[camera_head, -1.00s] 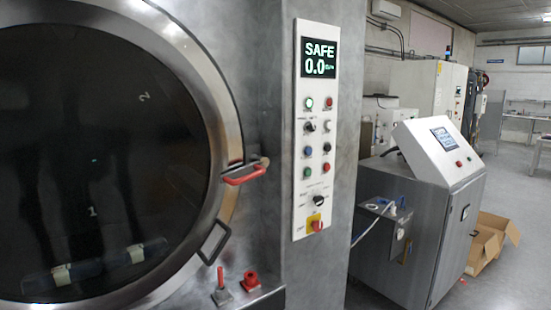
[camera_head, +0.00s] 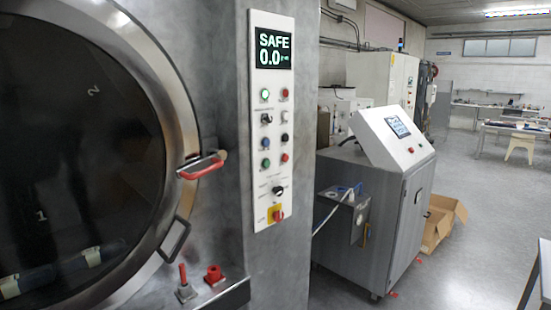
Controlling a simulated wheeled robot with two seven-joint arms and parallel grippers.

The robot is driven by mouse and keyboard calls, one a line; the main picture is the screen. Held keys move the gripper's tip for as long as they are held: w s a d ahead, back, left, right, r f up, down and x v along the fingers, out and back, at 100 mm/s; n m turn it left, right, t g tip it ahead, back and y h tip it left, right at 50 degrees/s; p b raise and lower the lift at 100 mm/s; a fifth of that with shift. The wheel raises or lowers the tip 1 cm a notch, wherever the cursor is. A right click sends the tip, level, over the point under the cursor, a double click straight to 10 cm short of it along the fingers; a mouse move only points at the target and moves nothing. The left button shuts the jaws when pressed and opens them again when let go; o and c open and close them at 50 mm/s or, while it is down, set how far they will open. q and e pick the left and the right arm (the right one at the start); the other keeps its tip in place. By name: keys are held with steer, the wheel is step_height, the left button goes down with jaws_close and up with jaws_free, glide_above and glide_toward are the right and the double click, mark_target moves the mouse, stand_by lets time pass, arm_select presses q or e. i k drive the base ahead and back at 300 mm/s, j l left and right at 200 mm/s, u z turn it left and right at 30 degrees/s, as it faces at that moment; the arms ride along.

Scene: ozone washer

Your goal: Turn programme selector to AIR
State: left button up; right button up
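A tall white control panel (camera_head: 259,150) is mounted on the grey metal front of the washer, right of the round door. It carries a black rotary knob (camera_head: 278,191) low down, with small labels around it. A second black knob (camera_head: 267,118) sits higher, at the left among the round buttons. The lettering is too small to read, so I cannot tell which knob is the programme selector or its setting. The display (camera_head: 273,48) reads SAFE and 0.0. Neither of my grippers is in view.
The large dark round door (camera_head: 75,150) has a red handle (camera_head: 202,165). A red-handled lever (camera_head: 184,283) and a red button (camera_head: 214,274) sit on a ledge below. A grey cabinet (camera_head: 375,215) stands to the right, with open cardboard (camera_head: 438,222) beside it.

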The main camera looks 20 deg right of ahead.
mark_target(278, 191)
steer(key=i+l+u, duration=0.1)
steer(key=l, duration=0.45)
steer(key=i+l+u, duration=0.1)
steer(key=l, duration=0.45)
steer(key=i+l, duration=0.15)
steer(key=l, duration=0.45)
steer(key=i+l+u, duration=0.15)
steer(key=l, duration=0.4)
steer(key=k, duration=0.05)
